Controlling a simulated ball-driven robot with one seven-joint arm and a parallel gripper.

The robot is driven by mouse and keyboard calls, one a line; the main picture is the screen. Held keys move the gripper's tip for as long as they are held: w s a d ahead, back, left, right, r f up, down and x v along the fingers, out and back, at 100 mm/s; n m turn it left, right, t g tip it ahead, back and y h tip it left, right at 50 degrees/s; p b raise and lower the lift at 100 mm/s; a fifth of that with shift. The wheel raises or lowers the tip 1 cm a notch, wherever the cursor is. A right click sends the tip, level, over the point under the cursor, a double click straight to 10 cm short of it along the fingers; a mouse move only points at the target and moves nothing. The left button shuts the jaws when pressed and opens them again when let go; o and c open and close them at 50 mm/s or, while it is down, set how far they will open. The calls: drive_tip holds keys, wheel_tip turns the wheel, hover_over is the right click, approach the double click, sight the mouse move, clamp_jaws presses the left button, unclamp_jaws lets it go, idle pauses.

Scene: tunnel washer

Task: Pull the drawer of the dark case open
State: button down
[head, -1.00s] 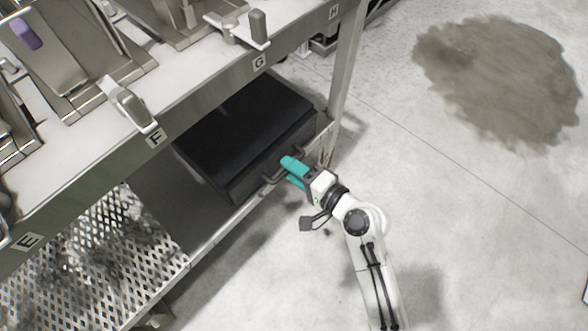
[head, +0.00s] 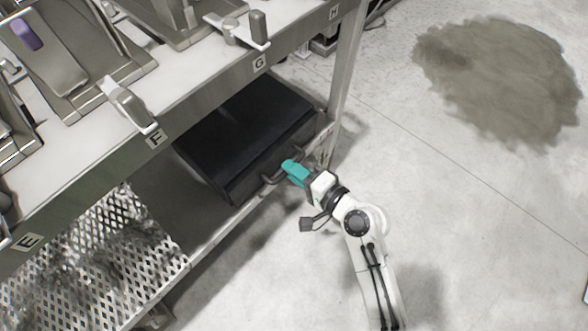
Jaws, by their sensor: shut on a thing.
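The dark case (head: 240,125) sits on the lower shelf, under the lettered upper shelf. Its front faces the open floor at the lower right. A dark bar handle (head: 270,181) stands out from the drawer front (head: 243,188). My gripper (head: 290,168), with teal fingers, is at the right part of this handle and shut on it. The fingers cover the part of the handle between them. I see no clear gap between the drawer front and the case.
A metal post (head: 346,70) of the rack stands close to the right of the case. The shelf edge (head: 225,232) runs below the case front. A perforated, stained shelf panel (head: 90,255) lies to the left. The floor (head: 480,220) to the right is open, with a brown stain (head: 505,80).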

drive_tip(key=f+v, duration=0.1)
drive_tip(key=v, duration=0.7)
drive_tip(key=f+v, duration=0.2)
drive_tip(key=v, duration=0.6)
drive_tip(key=shift+s+d+f+p, duration=0.25)
drive_tip(key=shift+s+d+p, duration=0.15)
drive_tip(key=shift+d, duration=0.2)
drive_tip(key=c, duration=1.1)
unclamp_jaws()
drive_tip(key=p+v, duration=0.1)
drive_tip(key=v, duration=1)
drive_tip(key=shift+p, duration=0.4)
